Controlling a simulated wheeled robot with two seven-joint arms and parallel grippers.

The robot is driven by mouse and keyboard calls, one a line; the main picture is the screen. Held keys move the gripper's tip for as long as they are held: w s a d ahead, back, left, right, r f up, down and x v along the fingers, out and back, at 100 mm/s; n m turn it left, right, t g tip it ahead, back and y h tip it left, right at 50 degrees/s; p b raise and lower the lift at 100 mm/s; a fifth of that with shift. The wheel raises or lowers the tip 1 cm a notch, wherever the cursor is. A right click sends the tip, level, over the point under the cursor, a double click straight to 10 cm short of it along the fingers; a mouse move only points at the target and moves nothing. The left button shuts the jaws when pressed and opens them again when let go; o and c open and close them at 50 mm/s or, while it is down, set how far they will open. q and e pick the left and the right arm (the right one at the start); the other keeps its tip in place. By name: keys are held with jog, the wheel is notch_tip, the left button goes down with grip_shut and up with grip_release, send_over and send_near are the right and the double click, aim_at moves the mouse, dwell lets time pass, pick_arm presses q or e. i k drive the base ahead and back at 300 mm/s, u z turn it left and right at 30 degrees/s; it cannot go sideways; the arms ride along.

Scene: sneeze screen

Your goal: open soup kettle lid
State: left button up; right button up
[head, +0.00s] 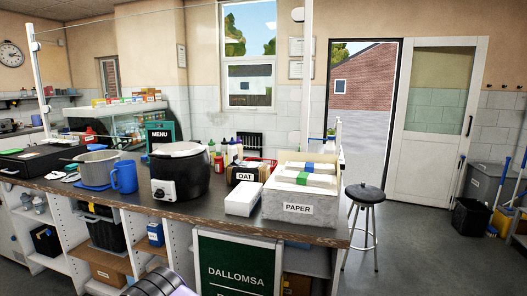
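The soup kettle (180,177) is a round black pot with a control dial on its front, standing on the counter left of centre in the head view. Its pale grey lid (180,149) lies across the top and looks closed. A dark ribbed part with a pale lavender piece, seemingly part of my arm, shows at the bottom edge, below and in front of the kettle. No fingers of my left or right gripper show. Nothing of mine touches the kettle or lid.
On the counter (215,215), a blue jug (124,176) and a grey pot (97,166) stand left of the kettle. A white box (243,199) and a box marked PAPER (299,208) stand to its right. A clear screen on white posts rises behind. A stool (366,195) stands right of the counter.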

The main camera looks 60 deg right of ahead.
aim_at(175, 150)
jog(key=z, duration=1.85)
jog(key=i, duration=1.55)
